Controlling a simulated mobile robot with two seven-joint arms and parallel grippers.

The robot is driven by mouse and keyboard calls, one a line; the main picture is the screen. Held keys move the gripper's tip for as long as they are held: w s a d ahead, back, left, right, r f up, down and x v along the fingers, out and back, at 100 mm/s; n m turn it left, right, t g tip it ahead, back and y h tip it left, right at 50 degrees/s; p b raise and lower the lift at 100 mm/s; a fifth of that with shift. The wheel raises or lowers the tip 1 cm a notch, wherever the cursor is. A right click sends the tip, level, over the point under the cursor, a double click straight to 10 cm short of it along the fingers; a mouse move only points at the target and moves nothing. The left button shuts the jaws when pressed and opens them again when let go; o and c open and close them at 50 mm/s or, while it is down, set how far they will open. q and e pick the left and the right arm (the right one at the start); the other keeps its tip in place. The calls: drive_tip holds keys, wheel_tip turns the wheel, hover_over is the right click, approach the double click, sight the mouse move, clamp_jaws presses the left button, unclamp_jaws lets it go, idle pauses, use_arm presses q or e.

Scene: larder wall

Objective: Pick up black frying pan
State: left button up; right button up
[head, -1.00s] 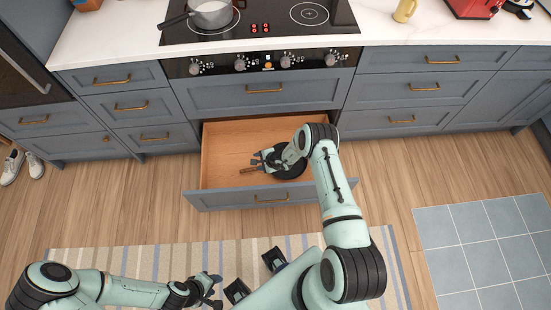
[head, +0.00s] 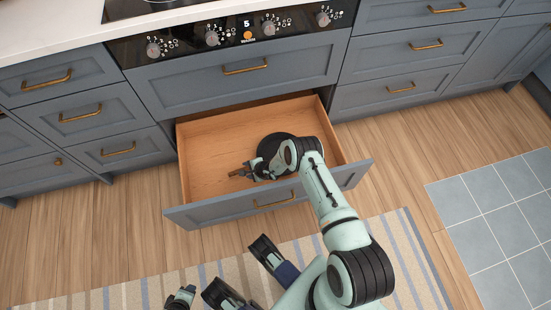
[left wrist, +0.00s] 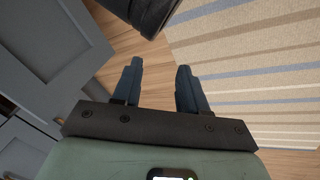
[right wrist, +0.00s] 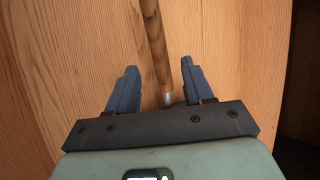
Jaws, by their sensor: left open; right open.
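The black frying pan (head: 272,146) lies in the open drawer (head: 215,135), partly hidden by my right arm. Its brown wooden handle (head: 238,172) points left. My right gripper (head: 251,170) is over the handle. In the right wrist view the handle (right wrist: 153,40) runs between the two open fingers (right wrist: 160,67), with gaps visible on both sides. A dark part, likely the pan, shows at the lower right there. My left gripper (head: 181,297) is at the bottom edge of the head view. In the left wrist view its fingers (left wrist: 157,75) are open and empty.
The drawer front (head: 275,197) stands out over the wooden floor, below a closed drawer (head: 240,75) and the stove's knob panel (head: 240,32). Other cabinet drawers on both sides are shut. A striped rug (head: 405,250) lies in front. The rest of the drawer floor looks clear.

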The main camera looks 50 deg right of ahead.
sight(244, 168)
drive_tip(key=shift+w+f, duration=0.15)
drive_tip(key=shift+f, duration=0.2)
drive_tip(key=b+x, duration=0.3)
drive_tip(key=x, duration=0.1)
drive_tip(key=shift+w+f+b, duration=0.2)
drive_tip(key=shift+b, duration=0.2)
drive_tip(key=shift+w+f, duration=0.1)
drive_tip(key=shift+w, duration=0.05)
use_arm(q)
drive_tip(key=s+a+f+g, duration=0.1)
drive_tip(key=s+f+g, duration=0.1)
drive_tip(key=s+f, duration=0.5)
drive_tip(key=shift+s+a+g, duration=0.15)
drive_tip(key=shift+s+g, duration=0.1)
drive_tip(key=shift+g, duration=0.15)
use_arm(e)
clamp_jaws()
drive_tip(key=shift+d, duration=0.1)
